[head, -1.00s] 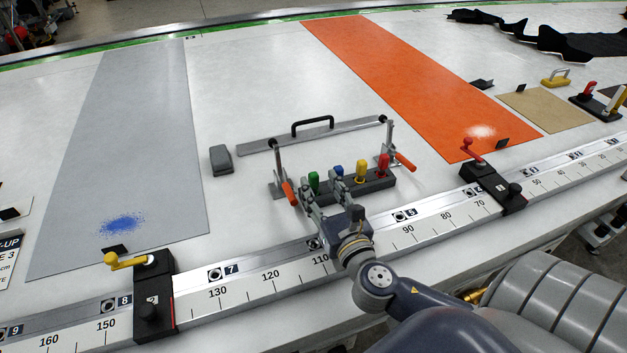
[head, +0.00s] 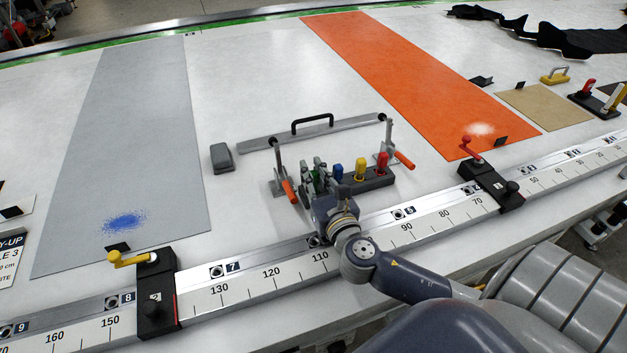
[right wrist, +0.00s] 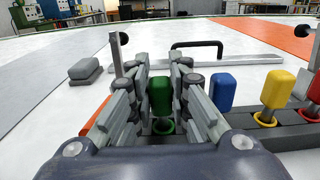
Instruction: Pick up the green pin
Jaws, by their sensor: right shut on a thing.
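The green pin (right wrist: 160,97) stands upright between the fingers of my right gripper (right wrist: 162,90) in the right wrist view, above a ringed hole in a dark block (right wrist: 290,135). The fingers are shut on the pin's sides. In the head view, my right gripper (head: 319,180) is at the left end of the block and mostly hides the green pin. A blue pin (head: 337,172), a yellow pin (head: 361,168) and a red pin (head: 382,162) stand in the same block to the right. My left gripper is not in view.
Two upright clamps with orange handles (head: 289,190) (head: 404,160) flank the block. Behind it lies a metal bar with a black handle (head: 312,121). A grey block (head: 221,158) lies to the left. A ruled rail (head: 270,283) runs in front.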

